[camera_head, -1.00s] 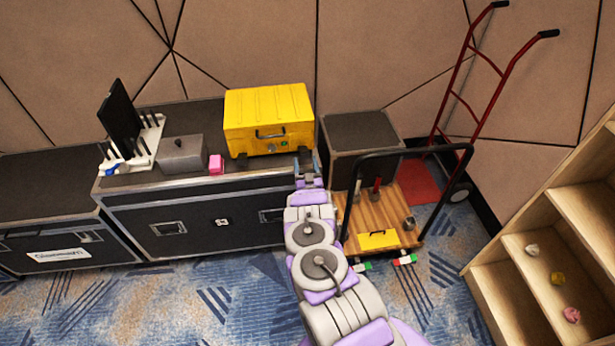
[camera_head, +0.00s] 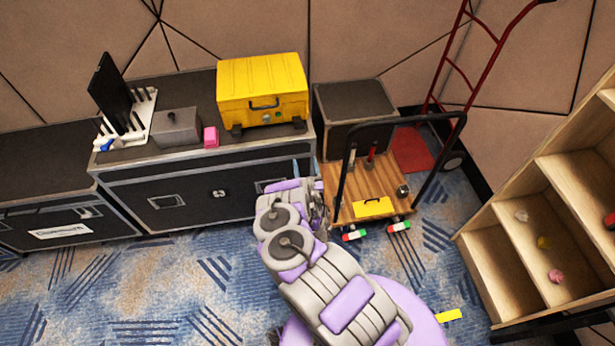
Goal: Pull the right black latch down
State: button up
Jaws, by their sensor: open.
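A yellow case (camera_head: 262,88) stands on the black flight case (camera_head: 200,180), with its front facing me. It has a black handle in the middle of its front. Small black latches show low on the front, the left latch (camera_head: 236,130) and the right latch (camera_head: 299,123). Whether each is up or down is too small to tell. My gripper (camera_head: 303,168) is open, in front of the flight case's right end, below the right latch and apart from it. Its fingers are small and partly hidden by my arm.
A pink block (camera_head: 211,137), a grey box (camera_head: 177,128) and a white rack stand left of the yellow case. A wooden-decked cart (camera_head: 385,170) with a black handle is close on the right. A wooden shelf (camera_head: 540,240) stands far right. Open carpet lies at front left.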

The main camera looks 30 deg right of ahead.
jog(key=shift+b+v, duration=1.85)
jog(key=shift+v, duration=0.2)
jog(key=shift+r, duration=0.1)
